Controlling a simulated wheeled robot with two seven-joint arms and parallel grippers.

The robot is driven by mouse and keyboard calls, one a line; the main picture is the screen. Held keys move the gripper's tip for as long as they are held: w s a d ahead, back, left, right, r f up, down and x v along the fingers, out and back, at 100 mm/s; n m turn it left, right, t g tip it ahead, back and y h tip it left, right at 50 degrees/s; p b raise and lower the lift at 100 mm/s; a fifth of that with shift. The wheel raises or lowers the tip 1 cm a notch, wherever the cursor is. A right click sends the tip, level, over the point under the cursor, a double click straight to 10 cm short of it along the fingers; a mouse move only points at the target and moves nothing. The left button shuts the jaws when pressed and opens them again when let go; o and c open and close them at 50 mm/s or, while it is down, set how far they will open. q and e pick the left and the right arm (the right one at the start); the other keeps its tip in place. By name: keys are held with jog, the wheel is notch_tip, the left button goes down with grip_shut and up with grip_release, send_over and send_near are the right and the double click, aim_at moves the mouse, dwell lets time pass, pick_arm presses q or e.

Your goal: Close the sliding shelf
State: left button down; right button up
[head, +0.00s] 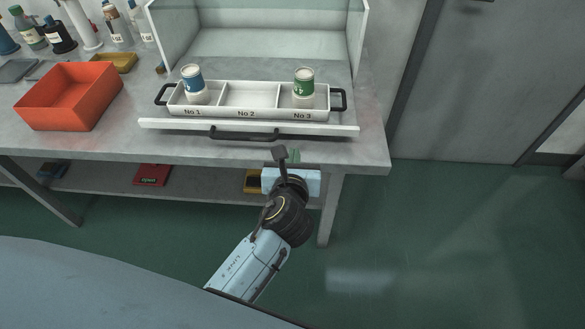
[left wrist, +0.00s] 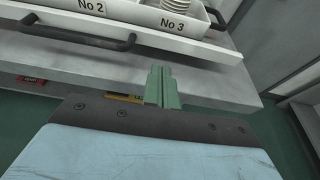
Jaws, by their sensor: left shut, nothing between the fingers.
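The sliding shelf (head: 340,128) is a white board pulled out at the front of a white cabinet, with a dark bar handle (head: 245,133) on its front edge. A white tray (head: 236,114) marked No 1, No 2 and No 3 stands on it. My left gripper (head: 287,155) is shut and empty, in front of the shelf and right of the handle. In the left wrist view its green fingers (left wrist: 160,87) are together, with the handle (left wrist: 80,34) apart from them to the left.
The cabinet (head: 265,45) stands open behind the tray. A red-orange box (head: 70,97) and several bottles are on the grey table (head: 110,140) to the left. Green floor lies clear on the right.

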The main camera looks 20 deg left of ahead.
aim_at(296, 131)
pick_arm(q)
jog(key=x, duration=0.4)
jog(key=r+b+x, duration=0.1)
jog(key=x, duration=0.2)
jog(key=shift+w, duration=0.1)
jog(key=shift+r, duration=0.1)
